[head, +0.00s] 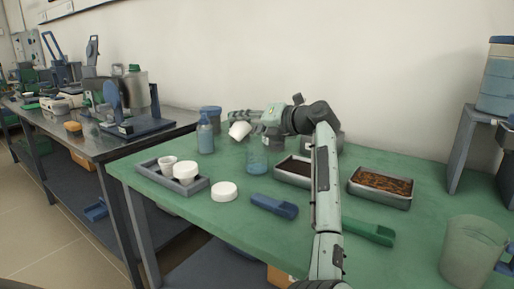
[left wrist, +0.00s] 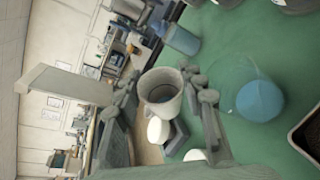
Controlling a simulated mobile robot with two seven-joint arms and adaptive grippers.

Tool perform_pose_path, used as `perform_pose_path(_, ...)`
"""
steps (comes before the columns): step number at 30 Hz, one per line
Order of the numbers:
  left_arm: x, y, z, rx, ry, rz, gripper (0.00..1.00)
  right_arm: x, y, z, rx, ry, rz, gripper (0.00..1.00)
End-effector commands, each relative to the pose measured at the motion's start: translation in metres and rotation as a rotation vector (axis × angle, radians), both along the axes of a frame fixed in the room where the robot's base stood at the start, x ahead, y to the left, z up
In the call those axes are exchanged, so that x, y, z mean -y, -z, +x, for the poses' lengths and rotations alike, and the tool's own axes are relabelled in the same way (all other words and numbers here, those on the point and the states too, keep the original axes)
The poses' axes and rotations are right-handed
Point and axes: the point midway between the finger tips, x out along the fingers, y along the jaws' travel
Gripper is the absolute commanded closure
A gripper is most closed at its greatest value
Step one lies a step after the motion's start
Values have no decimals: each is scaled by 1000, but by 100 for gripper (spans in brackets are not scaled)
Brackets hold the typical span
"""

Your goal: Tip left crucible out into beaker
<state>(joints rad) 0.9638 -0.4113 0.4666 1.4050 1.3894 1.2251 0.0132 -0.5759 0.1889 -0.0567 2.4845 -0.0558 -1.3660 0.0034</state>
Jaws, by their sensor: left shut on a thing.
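My left gripper (head: 246,120) is shut on a white crucible (head: 239,131) and holds it tilted above the table. In the left wrist view the crucible (left wrist: 160,94) sits between the fingers of the gripper (left wrist: 168,88), its round mouth visible; its contents cannot be made out. A clear beaker (head: 257,162) with blue in its lower part stands on the green table, below and to the right of the crucible. The beaker (left wrist: 256,98) also shows in the left wrist view, apart from the crucible. My right gripper is not in view.
A grey tray (head: 196,186) holds two white vessels. A white round piece (head: 224,191) lies beside it. A blue bottle (head: 205,136) stands behind. Metal trays with dark contents (head: 292,171) and brown contents (head: 381,184) lie right. Blue (head: 273,206) and green (head: 369,232) tools lie in front.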

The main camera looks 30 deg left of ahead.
Motion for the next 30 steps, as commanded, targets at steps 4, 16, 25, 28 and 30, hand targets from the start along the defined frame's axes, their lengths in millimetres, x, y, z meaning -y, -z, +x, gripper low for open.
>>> perform_pose_path(4,0,-2,-1,31,0,-15,91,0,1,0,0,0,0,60)
perform_pose_path(16,-3,0,-5,212,-1,-99,91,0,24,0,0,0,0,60)
perform_pose_path(25,-3,-6,-6,347,0,-165,91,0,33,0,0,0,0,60)
perform_pose_path(28,-3,-6,-6,346,0,-165,91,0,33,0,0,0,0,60)
perform_pose_path(30,-3,-6,-6,345,0,-165,91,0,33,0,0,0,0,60)
